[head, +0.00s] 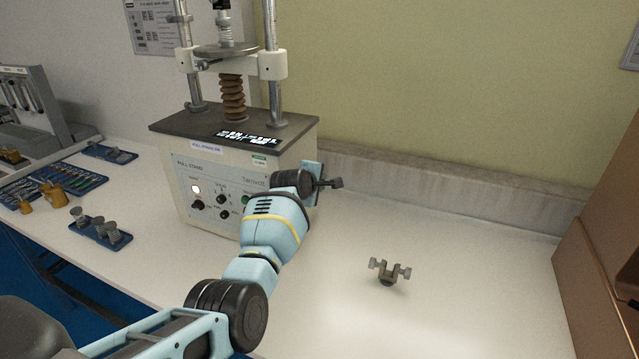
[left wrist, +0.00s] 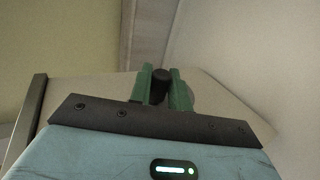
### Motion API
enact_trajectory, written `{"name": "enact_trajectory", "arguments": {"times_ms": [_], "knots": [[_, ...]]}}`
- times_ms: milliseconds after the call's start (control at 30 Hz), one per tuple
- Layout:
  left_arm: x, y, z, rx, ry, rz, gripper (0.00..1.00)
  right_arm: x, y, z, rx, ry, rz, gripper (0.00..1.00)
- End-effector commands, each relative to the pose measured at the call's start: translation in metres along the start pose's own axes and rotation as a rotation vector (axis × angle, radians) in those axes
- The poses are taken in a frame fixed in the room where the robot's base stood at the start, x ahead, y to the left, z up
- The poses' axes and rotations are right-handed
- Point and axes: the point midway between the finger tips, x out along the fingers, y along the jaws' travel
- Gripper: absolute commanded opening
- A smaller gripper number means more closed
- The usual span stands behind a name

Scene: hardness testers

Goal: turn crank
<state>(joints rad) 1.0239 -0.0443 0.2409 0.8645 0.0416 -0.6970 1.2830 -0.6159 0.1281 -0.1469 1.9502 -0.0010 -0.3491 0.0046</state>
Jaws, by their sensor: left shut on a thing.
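The pull stand (head: 222,183) is a beige box with a dark top, front knobs and a tall column frame, standing on the white bench. My left gripper (head: 318,184) is at its right side. A dark crank part (head: 336,183) sticks out to the right past my gripper. In the left wrist view a black crank handle (left wrist: 161,88) sits between the two green fingers of my left gripper (left wrist: 164,76), which are shut on it. The rest of the crank is hidden behind my gripper and wrist. My right gripper is not in view.
A small metal clamp (head: 388,271) lies on the bench to the right of the stand. Blue trays (head: 100,231) with metal parts lie at left. A brown cabinet (head: 606,250) stands at the right edge. The bench right of the stand is otherwise clear.

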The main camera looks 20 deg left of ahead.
Motion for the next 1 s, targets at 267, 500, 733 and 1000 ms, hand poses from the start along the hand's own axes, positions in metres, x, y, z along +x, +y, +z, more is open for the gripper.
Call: {"name": "enact_trajectory", "arguments": {"times_ms": [267, 500, 733, 1000], "knots": [[0.000, 0.001, 0.000, -0.001, 0.000, 0.003, 0.33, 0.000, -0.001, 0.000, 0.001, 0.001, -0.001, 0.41], [0.000, 0.000, 0.000, -0.001, 0.001, 0.002, 0.38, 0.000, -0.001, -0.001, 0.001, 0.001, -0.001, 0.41], [-0.003, 0.000, 0.000, 0.000, 0.001, 0.003, 0.38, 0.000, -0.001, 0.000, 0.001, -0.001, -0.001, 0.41], [-0.021, -0.001, 0.000, -0.001, 0.001, 0.002, 0.38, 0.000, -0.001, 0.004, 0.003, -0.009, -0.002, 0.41]]}}
